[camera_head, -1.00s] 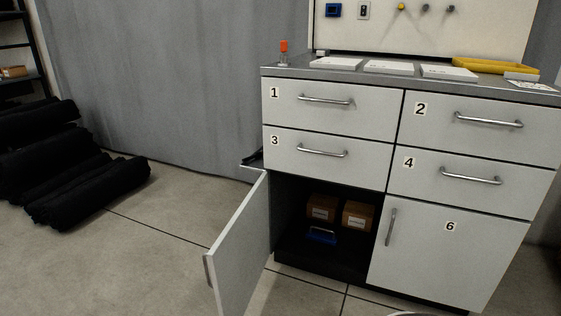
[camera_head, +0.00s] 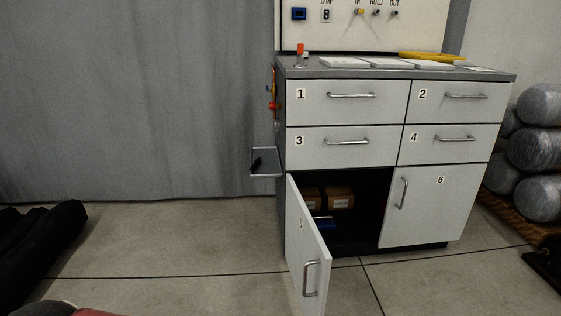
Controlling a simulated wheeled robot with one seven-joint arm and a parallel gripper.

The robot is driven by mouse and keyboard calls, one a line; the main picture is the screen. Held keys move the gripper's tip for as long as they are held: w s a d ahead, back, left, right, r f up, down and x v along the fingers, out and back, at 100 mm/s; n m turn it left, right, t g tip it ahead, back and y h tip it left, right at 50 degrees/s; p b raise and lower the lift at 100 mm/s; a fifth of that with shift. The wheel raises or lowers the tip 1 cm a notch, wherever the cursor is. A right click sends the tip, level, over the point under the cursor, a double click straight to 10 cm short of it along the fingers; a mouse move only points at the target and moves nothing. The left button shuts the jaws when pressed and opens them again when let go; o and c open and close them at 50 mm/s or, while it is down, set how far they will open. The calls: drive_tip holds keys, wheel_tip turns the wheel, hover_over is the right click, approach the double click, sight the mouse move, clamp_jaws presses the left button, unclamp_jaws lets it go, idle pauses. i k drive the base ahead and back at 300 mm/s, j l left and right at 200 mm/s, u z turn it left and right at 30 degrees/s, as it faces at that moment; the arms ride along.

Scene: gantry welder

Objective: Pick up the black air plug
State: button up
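A small black object (camera_head: 256,163) sits in a small grey side tray (camera_head: 268,175) on the left side of the cabinet. It may be the black air plug, but it is too small and dark to tell. No other black plug can be made out. My gripper is not in view.
The grey cabinet (camera_head: 345,133) has several closed drawers and a closed door 6. Its lower left door (camera_head: 308,250) stands open toward me, with brown boxes (camera_head: 339,198) and a blue item inside. Black rolls (camera_head: 40,240) lie at left. Floor left of the cabinet is clear.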

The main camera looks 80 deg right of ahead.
sight(258, 160)
drive_tip(key=i+z, duration=0.2)
drive_tip(key=z, duration=0.25)
drive_tip(key=i+z, duration=0.2)
drive_tip(key=z, duration=0.25)
drive_tip(key=i+z, duration=0.2)
drive_tip(key=z, duration=0.25)
drive_tip(key=i+j+z, duration=0.15)
drive_tip(key=z, duration=0.3)
drive_tip(key=i+j+z, duration=0.15)
drive_tip(key=z, duration=0.3)
drive_tip(key=i+j+z, duration=0.1)
drive_tip(key=z, duration=0.3)
drive_tip(key=i+j+z, duration=0.2)
drive_tip(key=i+z, duration=0.25)
drive_tip(key=j+z, duration=0.2)
drive_tip(key=z, duration=0.2)
drive_tip(key=i+j+z, duration=0.2)
drive_tip(key=z, duration=0.25)
drive_tip(key=i+j+z, duration=0.1)
drive_tip(key=j+z, duration=0.3)
drive_tip(key=i+j+z, duration=0.3)
drive_tip(key=j, duration=0.35)
drive_tip(key=i, duration=0.1)
